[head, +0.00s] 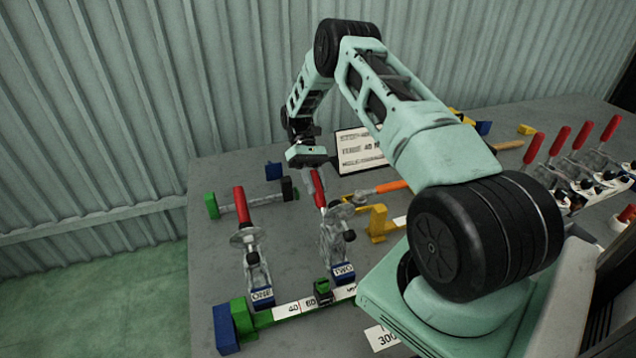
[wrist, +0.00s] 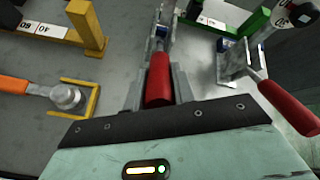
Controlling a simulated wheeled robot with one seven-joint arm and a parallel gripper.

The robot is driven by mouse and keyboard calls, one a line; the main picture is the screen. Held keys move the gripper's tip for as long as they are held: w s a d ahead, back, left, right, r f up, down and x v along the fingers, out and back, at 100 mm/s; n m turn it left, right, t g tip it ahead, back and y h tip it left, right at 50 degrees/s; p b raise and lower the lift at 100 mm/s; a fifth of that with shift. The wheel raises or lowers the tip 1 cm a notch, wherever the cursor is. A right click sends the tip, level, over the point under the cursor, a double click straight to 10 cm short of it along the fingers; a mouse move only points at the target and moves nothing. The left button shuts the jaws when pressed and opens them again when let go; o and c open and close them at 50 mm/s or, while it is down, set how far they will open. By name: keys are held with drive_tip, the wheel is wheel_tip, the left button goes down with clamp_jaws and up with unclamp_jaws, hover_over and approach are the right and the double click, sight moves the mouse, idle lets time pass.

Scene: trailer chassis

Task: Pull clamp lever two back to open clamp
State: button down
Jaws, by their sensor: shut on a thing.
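Clamp two (head: 335,240) stands on the grey table behind a blue label reading TWO (head: 343,271). Its red lever (head: 318,188) points up and leans slightly left in the head view. My gripper (head: 309,178) is at the upper part of this lever, coming from behind. In the wrist view the red lever (wrist: 158,78) lies between the two grey fingers of my gripper (wrist: 158,88), which are shut on it. The lever's end is partly hidden by the gripper body. Clamp one (head: 250,245), with its own red lever (head: 242,205), stands to the left, apart from my gripper.
A green bar with a number scale (head: 292,309) runs along the front of the clamps. A yellow bracket (head: 378,222) and an orange-handled tool (head: 391,187) lie to the right. A sign (head: 358,150) stands behind. More red-handled clamps (head: 585,136) stand at the far right.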

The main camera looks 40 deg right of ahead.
drive_tip(key=shift+w, duration=0.1)
idle(0.3)
drive_tip(key=c, duration=1.1)
unclamp_jaws()
drive_tip(key=shift+f, duration=0.1)
drive_tip(key=shift+c, duration=0.2)
drive_tip(key=b+v, duration=0.3)
drive_tip(key=v, duration=0.4)
drive_tip(key=shift+w, duration=0.25)
drive_tip(key=shift+d, duration=0.15)
